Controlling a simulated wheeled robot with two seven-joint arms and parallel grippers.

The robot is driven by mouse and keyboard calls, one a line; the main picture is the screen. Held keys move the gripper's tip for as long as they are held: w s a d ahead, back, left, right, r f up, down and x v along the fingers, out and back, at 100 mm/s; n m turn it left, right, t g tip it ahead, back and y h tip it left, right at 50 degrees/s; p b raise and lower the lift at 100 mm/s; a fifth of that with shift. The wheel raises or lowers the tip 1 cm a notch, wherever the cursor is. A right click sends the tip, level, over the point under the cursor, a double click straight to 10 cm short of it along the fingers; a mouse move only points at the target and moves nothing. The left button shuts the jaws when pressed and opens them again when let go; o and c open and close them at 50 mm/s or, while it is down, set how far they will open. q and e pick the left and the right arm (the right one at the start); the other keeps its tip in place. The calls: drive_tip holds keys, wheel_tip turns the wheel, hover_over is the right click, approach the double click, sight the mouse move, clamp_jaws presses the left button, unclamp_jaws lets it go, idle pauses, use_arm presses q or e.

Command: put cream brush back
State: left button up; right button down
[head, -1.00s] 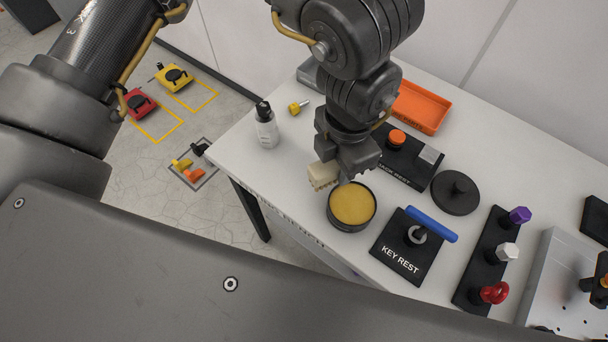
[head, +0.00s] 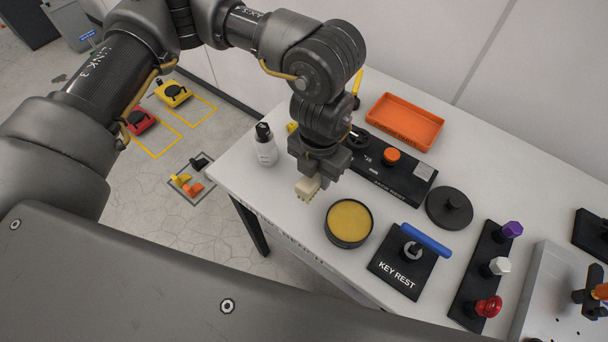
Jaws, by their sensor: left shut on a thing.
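My left gripper (head: 316,179) points down over the white table and is shut on the cream brush (head: 307,188). Only the brush's lower, bristly end shows; the gripper hides the rest. The brush hangs just up and left of a round black tin (head: 348,240) filled with yellow paste (head: 350,221), apart from it in the picture. I cannot tell its exact height above the table. My right gripper is not in view.
An orange tray (head: 405,121), the black jack rest (head: 392,177), a round black lid (head: 450,209) and the key rest (head: 395,268) with a blue-handled key (head: 426,240) crowd the right. A white bottle (head: 266,146) stands left. The left front tabletop is fairly clear.

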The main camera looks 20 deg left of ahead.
use_arm(q)
drive_tip(key=a+f, duration=0.1)
drive_tip(key=w+f, duration=0.1)
drive_tip(key=f, duration=0.1)
drive_tip(key=w+a+f, duration=0.1)
drive_tip(key=shift+w+a+f+p, duration=0.15)
drive_tip(key=shift+a+f+p, duration=0.15)
drive_tip(key=shift+f+p, duration=0.05)
drive_tip(key=f, duration=0.1)
drive_tip(key=f+p, duration=0.1)
drive_tip(key=f, duration=0.1)
drive_tip(key=shift+w+a, duration=0.15)
drive_tip(key=shift+a, duration=0.15)
drive_tip(key=shift+f, duration=0.4)
drive_tip(key=shift+f, duration=0.25)
drive_tip(key=o, duration=0.9)
drive_tip(key=shift+o, duration=0.2)
drive_tip(key=shift+r, duration=0.1)
